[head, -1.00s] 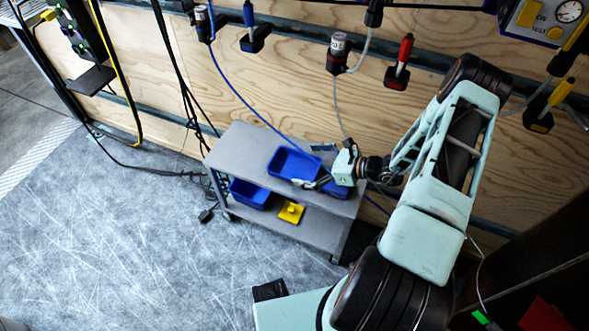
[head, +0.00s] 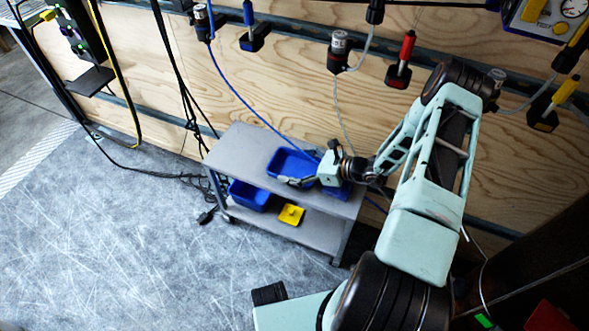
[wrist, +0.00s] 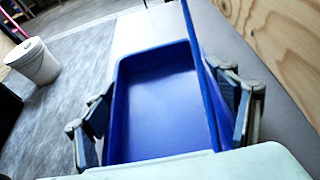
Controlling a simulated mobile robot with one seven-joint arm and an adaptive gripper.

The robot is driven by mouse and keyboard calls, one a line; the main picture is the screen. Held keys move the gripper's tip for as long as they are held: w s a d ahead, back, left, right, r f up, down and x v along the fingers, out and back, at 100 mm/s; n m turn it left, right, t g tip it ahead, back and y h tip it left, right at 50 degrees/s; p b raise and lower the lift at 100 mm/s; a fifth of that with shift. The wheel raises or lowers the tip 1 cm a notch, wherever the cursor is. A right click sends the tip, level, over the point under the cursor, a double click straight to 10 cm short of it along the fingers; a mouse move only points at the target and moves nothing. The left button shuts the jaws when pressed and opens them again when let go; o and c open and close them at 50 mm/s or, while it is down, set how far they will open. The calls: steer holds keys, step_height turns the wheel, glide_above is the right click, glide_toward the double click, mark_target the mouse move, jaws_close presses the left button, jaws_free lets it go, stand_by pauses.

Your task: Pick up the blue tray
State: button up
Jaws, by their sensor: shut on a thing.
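The blue tray (head: 291,162) is on the grey cart's top shelf in the head view. It fills the middle of the wrist view (wrist: 162,90), open side up, and looks empty. My gripper (head: 293,181) is at the tray's near right end. In the wrist view my gripper (wrist: 168,112) has one finger along the tray's left side and one along its right side, shut on it. The tray's near end is hidden behind my gripper's body. I cannot tell whether the tray is clear of the shelf.
The grey cart (head: 235,150) stands against the plywood wall (head: 290,80). Its lower shelf holds another blue bin (head: 248,194) and a yellow item (head: 291,214). A blue hose (head: 235,88) hangs close to the tray. A white bucket (wrist: 33,62) stands on the open floor.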

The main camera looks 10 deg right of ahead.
steer(key=shift+r, duration=0.15)
steer(key=shift+r+p, duration=0.3)
steer(key=shift+r, duration=0.3)
steer(key=s+a+r+p, duration=0.1)
steer(key=r, duration=0.1)
steer(key=s+a+r+p, duration=0.1)
steer(key=r, duration=0.2)
steer(key=s+a+r+p, duration=0.1)
steer(key=s+r, duration=0.1)
steer(key=r, duration=0.1)
steer(key=shift+s+a+r, duration=0.1)
steer(key=shift+a+r, duration=0.05)
steer(key=shift+r, duration=0.05)
steer(key=s+a+r, duration=0.1)
steer(key=s, duration=0.1)
steer(key=s+a+r+p, duration=0.1)
steer(key=s+a, duration=0.1)
steer(key=s+a+r, duration=0.1)
steer(key=s+a, duration=0.1)
steer(key=shift+s+p, duration=0.2)
steer(key=shift+p, duration=0.1)
